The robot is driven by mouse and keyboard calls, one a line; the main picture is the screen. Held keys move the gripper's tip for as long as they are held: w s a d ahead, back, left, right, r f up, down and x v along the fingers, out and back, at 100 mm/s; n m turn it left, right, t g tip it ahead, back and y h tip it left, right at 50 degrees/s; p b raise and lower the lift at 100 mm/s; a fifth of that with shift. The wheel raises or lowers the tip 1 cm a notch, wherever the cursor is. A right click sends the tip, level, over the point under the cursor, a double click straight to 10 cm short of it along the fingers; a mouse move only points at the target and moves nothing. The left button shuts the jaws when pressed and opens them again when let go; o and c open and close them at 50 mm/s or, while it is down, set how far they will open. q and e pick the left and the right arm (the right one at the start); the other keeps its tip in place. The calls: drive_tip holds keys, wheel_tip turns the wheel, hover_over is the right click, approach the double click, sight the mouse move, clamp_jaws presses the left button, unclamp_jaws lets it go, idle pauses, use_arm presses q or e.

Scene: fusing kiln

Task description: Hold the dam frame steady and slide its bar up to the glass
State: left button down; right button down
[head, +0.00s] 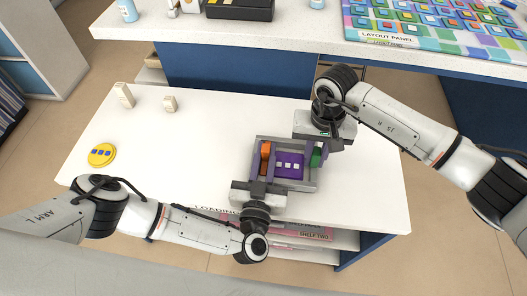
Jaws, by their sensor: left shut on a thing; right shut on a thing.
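The grey dam frame (256,146) lies on the white table, right of the middle. Inside it is a purple glass piece (289,172) with a row of small pale squares. An orange block (265,156) stands at the glass's left side. A green piece (316,157), which looks like part of the bar, stands at the right side, with a narrow gap to the glass. My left gripper (258,188) is shut on the frame at its front left. My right gripper (321,140) is shut at the back right by the green piece; its fingers hide the exact contact.
A yellow disc (102,154) with blue squares and two small cream blocks (123,95) (170,104) are on the table's left. The table (200,140) is clear between them and the frame. A counter with a colourful layout panel (435,25) stands behind.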

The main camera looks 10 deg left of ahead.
use_arm(q)
drive_tip(key=shift+d+r, duration=0.1)
drive_tip(key=shift+d, duration=1.05)
drive_tip(key=c, duration=1.6)
unclamp_jaws()
drive_tip(key=shift+c, duration=0.2)
drive_tip(key=shift+a, duration=0.15)
drive_tip(key=shift+r, duration=0.1)
drive_tip(key=shift+a+r, duration=0.1)
drive_tip(key=shift+r, duration=2.25)
drive_tip(key=o, duration=0.6)
drive_tip(key=shift+c, duration=0.2)
